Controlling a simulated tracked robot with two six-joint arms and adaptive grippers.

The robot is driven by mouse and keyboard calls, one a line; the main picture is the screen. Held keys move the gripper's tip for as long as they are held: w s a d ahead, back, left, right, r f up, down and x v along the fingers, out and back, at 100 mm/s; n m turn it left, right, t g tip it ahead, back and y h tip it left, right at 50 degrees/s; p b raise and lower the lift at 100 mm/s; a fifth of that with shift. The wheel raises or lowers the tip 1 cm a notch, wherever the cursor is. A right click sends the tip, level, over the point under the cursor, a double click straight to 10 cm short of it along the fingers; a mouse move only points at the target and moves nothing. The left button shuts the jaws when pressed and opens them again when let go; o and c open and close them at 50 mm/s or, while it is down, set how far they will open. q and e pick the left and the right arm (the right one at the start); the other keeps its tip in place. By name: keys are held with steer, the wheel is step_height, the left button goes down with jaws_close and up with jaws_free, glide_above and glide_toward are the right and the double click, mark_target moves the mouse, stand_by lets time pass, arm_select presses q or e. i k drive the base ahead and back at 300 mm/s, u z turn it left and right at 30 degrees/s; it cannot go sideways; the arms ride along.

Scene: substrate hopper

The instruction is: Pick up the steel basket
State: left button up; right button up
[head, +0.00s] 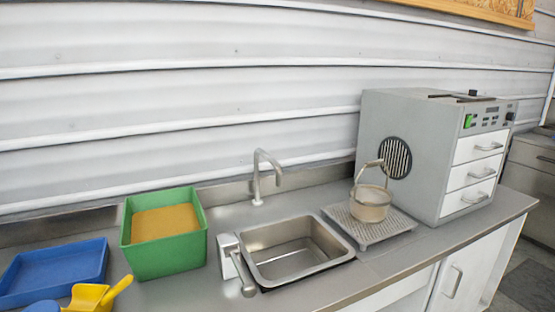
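The steel basket (370,206) is a small round container with an arched handle standing up over it. It sits upright on a perforated metal drain tray (345,222), right of the sink and in front of the grey cabinet. Its contents are too small to make out. Neither of my grippers shows in the head view, so nothing of mine is seen touching the basket.
The grey cabinet (408,142) with drawers stands close behind the basket. A sink (330,262) with a faucet (257,180) lies left of it. Further left are a green bin (190,258) of tan material, a blue tray (75,270) and a yellow scoop (90,297).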

mark_target(369, 204)
steer(key=z, duration=0.15)
steer(key=k, duration=0.5)
steer(key=z, duration=0.4)
steer(key=i, duration=0.2)
steer(key=z, duration=1.6)
steer(key=i, duration=2.9)
steer(key=u, duration=0.35)
